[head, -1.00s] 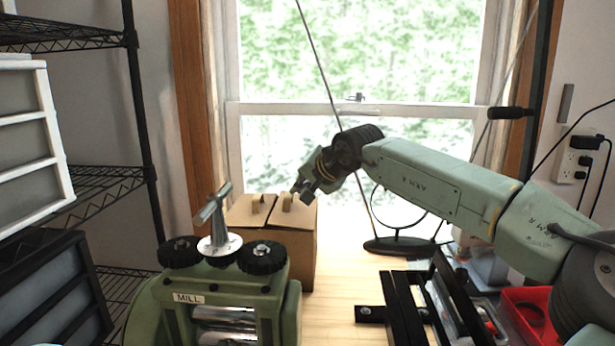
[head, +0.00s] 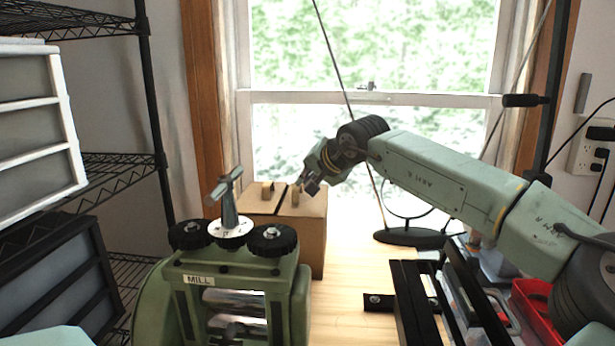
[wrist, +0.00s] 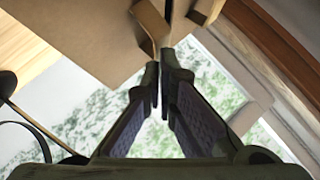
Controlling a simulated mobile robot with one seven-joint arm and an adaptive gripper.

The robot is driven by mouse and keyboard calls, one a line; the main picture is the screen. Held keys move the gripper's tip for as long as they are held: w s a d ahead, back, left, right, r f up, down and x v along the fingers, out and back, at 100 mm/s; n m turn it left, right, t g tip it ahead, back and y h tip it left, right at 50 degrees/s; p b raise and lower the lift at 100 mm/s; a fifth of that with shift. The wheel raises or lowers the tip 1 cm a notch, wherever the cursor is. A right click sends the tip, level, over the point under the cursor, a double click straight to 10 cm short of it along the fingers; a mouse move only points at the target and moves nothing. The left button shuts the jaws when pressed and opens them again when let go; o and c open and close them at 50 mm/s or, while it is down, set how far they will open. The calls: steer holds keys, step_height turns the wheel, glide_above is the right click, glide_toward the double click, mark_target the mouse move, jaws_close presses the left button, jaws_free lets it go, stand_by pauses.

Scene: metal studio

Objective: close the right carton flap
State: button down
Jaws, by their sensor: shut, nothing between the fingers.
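The brown cardboard carton (head: 312,248) stands on the bench behind the mill in the head view. Its right flap (head: 308,206) appears to lie about flat over the top and has a small upright tab (head: 295,196). The left flap (head: 258,206) beside it also looks down, with a dark seam between them. My gripper (head: 309,184) is shut and empty, just above the right flap by its tab. In the wrist view the shut fingertips (wrist: 165,75) are close to a cardboard tab (wrist: 150,25); I cannot tell whether they touch it. Carton cardboard (wrist: 85,45) fills the upper left.
A green mill (head: 235,290) with black knobs and a T-handle stands in front of the carton. A black rack (head: 415,300) and a red bin (head: 535,300) are at right. Wire shelves (head: 110,180) stand at left. A window is behind.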

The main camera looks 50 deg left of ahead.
steer(key=shift+w+d+r+p, duration=0.1)
steer(key=shift+w+d+p, duration=0.2)
steer(key=shift+p, duration=0.1)
steer(key=shift+d+r, duration=0.2)
steer(key=shift+d, duration=0.1)
steer(key=v, duration=1.1)
steer(key=shift+s, duration=0.2)
steer(key=shift+s+d+f, duration=0.1)
steer(key=shift+d, duration=0.05)
